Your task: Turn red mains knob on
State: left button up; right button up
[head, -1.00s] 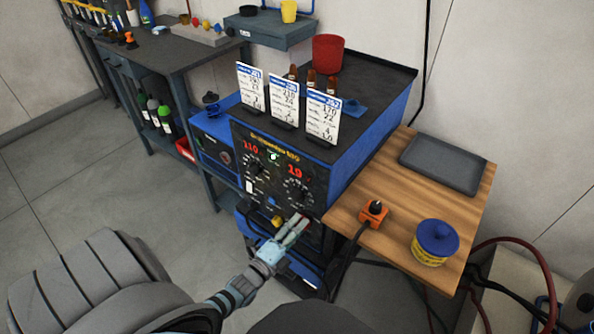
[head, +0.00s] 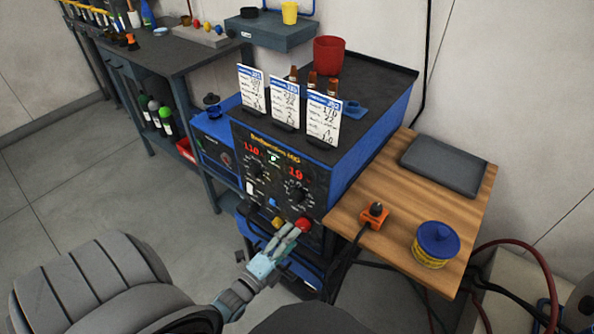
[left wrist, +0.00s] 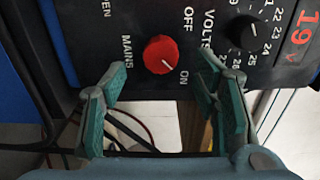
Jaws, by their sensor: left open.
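The red mains knob (head: 303,224) is on the lower front of the blue and black welding machine (head: 262,213). In the left wrist view the knob (left wrist: 160,53) has a short white mark pointing down and right, toward the word ON. The word OFF is printed higher to its right. My left gripper (head: 287,230) is open and empty just in front of the knob. Its two green-padded fingers (left wrist: 163,78) are apart, one on each side below the knob, with no contact visible. My right gripper is out of view.
Two dials and lit red number displays (head: 295,173) sit above the knob. A yellow knob (head: 277,222) is just left of it. A wooden table (head: 380,172) at the right holds a blue-lidded tin (head: 436,243) and an orange box (head: 374,215).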

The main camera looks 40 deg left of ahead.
pick_arm(q)
jog(key=s, duration=0.8)
jog(key=shift+d, duration=0.1)
jog(key=s+a+f+n+g+p, duration=0.1)
jog(key=s+f+n+g, duration=0.35)
jog(key=f, duration=0.35)
jog(key=s+f+n+g, duration=0.4)
jog(key=s+f+n, duration=0.15)
jog(key=f, duration=0.25)
jog(key=s+d+f+n+g+p, duration=0.2)
jog(key=s+d+f+n+g, duration=0.1)
jog(key=s, duration=0.4)
jog(key=s+d+f+n+g+p, duration=0.2)
jog(key=s+f+n+g+p, duration=0.1)
jog(key=s, duration=0.5)
jog(key=shift+d+n+g, duration=0.4)
jog(key=shift+n+g, duration=0.4)
jog(key=shift+g, duration=0.35)
